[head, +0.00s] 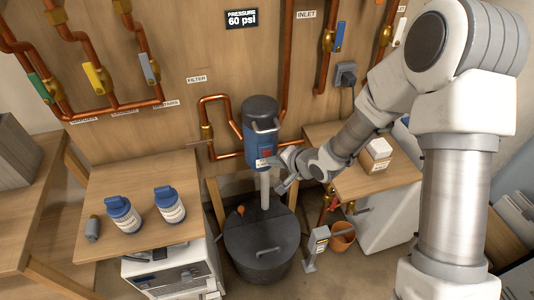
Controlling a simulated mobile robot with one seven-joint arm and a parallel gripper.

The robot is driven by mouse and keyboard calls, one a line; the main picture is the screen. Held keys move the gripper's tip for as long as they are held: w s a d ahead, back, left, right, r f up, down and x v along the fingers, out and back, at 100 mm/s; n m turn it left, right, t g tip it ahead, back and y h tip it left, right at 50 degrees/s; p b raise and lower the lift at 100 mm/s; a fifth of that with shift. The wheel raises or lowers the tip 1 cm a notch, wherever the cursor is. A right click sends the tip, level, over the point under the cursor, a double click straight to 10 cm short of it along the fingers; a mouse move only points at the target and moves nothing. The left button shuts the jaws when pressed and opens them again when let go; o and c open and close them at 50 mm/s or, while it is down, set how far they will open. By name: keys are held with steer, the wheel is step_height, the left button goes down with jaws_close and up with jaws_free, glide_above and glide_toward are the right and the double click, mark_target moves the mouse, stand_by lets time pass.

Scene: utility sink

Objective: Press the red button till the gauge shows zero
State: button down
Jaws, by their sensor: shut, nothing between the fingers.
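The pressure display (242,18) on the wall reads 60 psi. A blue filter housing (254,146) with a black top (261,112) hangs on the wall below it, at the middle of the head view. A small red spot, apparently the red button (267,153), shows on the housing's front. My gripper (274,167) is shut and empty. It comes in from the right and is close to the housing, just below and right of the red spot. I cannot tell whether it touches the housing.
A black lidded bin (262,250) stands on the floor below the housing. Two blue-capped bottles (170,205) (122,214) stand on the left wooden counter (145,180). A right counter (385,183) holds a small box (377,155). Copper pipes (285,60) with coloured valve handles line the wall.

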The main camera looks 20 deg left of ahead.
steer(key=shift+w+a, duration=0.1)
steer(key=shift+w+a, duration=0.15)
steer(key=shift+w, duration=0.1)
steer(key=shift+w+a+p, duration=0.2)
steer(key=shift+w+p, duration=0.1)
steer(key=shift+w, duration=0.05)
stand_by(1.7)
steer(key=shift+s+d, duration=0.45)
steer(key=shift+s, duration=0.25)
steer(key=s+d, duration=0.1)
steer(key=s, duration=0.2)
steer(key=s+d, duration=0.1)
steer(key=shift+s+d, duration=0.15)
steer(key=shift+d, duration=0.15)
stand_by(0.6)
